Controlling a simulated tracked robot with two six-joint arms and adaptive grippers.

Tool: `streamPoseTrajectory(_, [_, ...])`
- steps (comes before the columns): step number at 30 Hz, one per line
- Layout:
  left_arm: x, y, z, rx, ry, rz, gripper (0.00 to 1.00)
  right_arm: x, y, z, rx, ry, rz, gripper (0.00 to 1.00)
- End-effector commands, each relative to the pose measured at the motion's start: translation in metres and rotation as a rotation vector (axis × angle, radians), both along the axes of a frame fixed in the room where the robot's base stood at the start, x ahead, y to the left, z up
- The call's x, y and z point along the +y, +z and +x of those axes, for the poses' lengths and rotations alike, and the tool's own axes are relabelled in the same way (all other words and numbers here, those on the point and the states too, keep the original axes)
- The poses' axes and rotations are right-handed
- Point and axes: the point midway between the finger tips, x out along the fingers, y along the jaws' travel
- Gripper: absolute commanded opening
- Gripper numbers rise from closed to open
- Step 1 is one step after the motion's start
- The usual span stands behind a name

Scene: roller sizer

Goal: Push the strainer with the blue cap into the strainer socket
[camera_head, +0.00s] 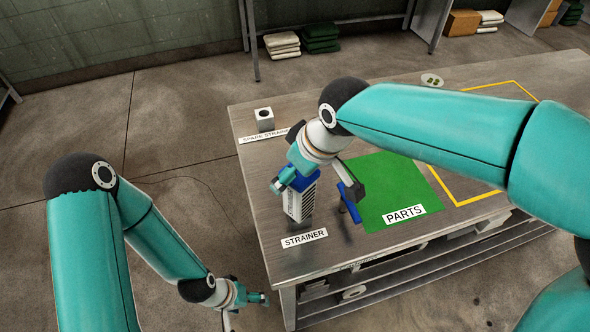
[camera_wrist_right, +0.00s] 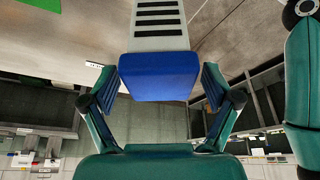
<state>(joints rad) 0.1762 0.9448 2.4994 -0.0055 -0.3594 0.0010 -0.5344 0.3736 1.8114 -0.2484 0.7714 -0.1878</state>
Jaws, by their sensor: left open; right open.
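The strainer (camera_head: 300,204) is a pale body with dark slots, upright on the table behind the STRAINER label (camera_head: 304,238). Its blue cap (camera_wrist_right: 160,76) shows in the right wrist view, with the slotted body (camera_wrist_right: 158,22) beyond it. My right gripper (camera_head: 318,187) is open over the strainer's top. Its fingers stand on either side of the cap, with visible gaps. The strainer's foot is partly visible; I cannot tell a separate socket there. My left gripper (camera_head: 257,299) is open and empty, off the table's left front edge.
A grey block with a dark round hole (camera_head: 265,119) stands by the SPARE STRAINER label (camera_head: 263,135). A green PARTS mat (camera_head: 400,188) and a yellow outline lie to the right. My right arm covers much of the table.

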Motion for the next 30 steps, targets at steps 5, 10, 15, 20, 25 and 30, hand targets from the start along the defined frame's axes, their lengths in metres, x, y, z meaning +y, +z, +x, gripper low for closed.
streamPoseTrajectory(5, [0.0, 0.0, 0.0, 0.0, 0.0, 0.0, 0.81, -0.005, 0.021, -0.004, -0.006, -0.001, 0.004, 0.88])
streamPoseTrajectory(10, [0.0, 0.0, 0.0, 0.0, 0.0, 0.0, 0.81, -0.015, 0.052, -0.013, -0.007, -0.001, 0.005, 0.88])
streamPoseTrajectory(15, [0.0, 0.0, 0.0, 0.001, 0.0, 0.0, 0.81, -0.025, 0.082, -0.022, -0.005, 0.0, 0.005, 0.88])
streamPoseTrajectory(20, [0.0, 0.0, 0.0, 0.001, 0.0, 0.0, 0.81, -0.031, 0.1, -0.027, -0.003, 0.0, 0.003, 0.88])
streamPoseTrajectory(25, [0.0, 0.0, 0.0, 0.001, 0.0, 0.0, 0.81, -0.033, 0.108, -0.03, -0.001, 0.0, 0.001, 0.88])
streamPoseTrajectory(30, [0.0, 0.0, 0.0, 0.001, 0.0, 0.0, 0.81, -0.034, 0.108, -0.03, -0.001, 0.0, 0.001, 0.88])
